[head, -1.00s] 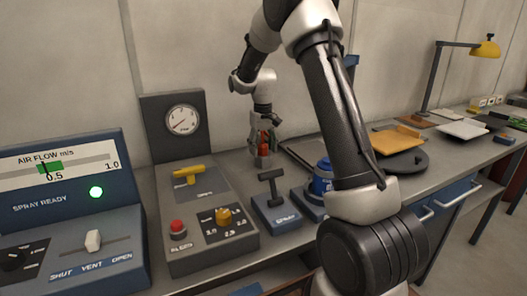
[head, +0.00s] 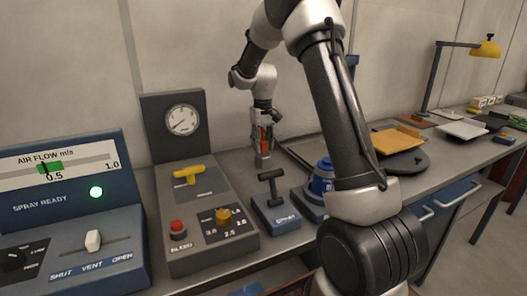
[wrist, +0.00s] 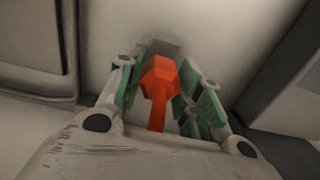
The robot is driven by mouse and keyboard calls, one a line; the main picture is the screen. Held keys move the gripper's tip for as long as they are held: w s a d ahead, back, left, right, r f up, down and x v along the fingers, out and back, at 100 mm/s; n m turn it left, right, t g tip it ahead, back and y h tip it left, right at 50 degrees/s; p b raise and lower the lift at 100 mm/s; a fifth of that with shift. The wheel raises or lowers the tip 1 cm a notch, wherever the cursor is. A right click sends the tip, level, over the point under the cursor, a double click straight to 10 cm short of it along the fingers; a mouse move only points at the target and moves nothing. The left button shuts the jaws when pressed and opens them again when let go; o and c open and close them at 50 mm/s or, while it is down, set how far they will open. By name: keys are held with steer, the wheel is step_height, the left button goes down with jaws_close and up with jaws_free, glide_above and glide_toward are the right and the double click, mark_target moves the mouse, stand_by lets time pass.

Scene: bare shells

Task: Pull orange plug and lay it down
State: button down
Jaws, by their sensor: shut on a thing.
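My gripper (head: 263,158) points down at the bench behind the control panels, with its fingers close together. An orange piece (head: 266,136), which I take as the orange plug, shows between the fingers in the head view. In the wrist view the orange plug (wrist: 160,80) stands in the middle between the green-padded fingers (wrist: 155,98), its narrow part toward my palm. A dark grey block (wrist: 164,48) shows just beyond it. My gripper is shut on the plug. The fingers hide its lower end, so I cannot tell whether it is seated in anything.
A gauge panel (head: 183,121) stands left of my gripper. In front are a box with a yellow handle (head: 188,174) and a black T-handle (head: 271,186). A blue canister (head: 322,177) is to the right.

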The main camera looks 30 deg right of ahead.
mark_target(263, 141)
steer(key=shift+r, duration=2.3)
